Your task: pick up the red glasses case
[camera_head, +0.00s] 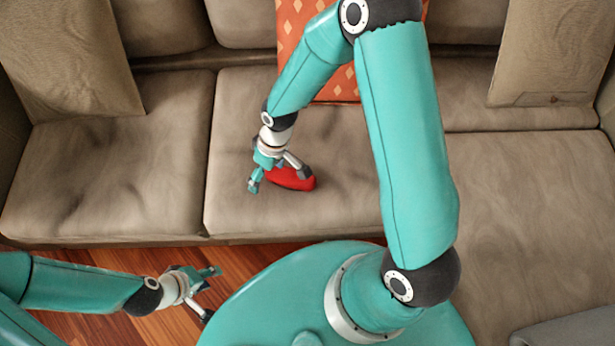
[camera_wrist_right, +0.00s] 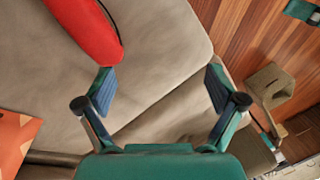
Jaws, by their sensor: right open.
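The red glasses case (camera_head: 292,180) lies on the middle seat cushion of the sofa, partly hidden by my right gripper. In the right wrist view the red case (camera_wrist_right: 88,28) is at the upper left, with its near end by the tip of the left finger. It is not between the fingers. My right gripper (camera_head: 279,181) is over the cushion at the case; its fingers are wide apart and empty in the wrist view (camera_wrist_right: 160,88). My left gripper (camera_head: 210,293) is over the wooden floor, fingers apart and empty, away from the case.
The beige sofa cushion (camera_head: 235,120) around the case is clear. An orange patterned pillow (camera_head: 290,30) leans at the backrest, with beige pillows (camera_head: 75,60) to the sides. The wooden floor (camera_head: 110,262) lies in front of the sofa.

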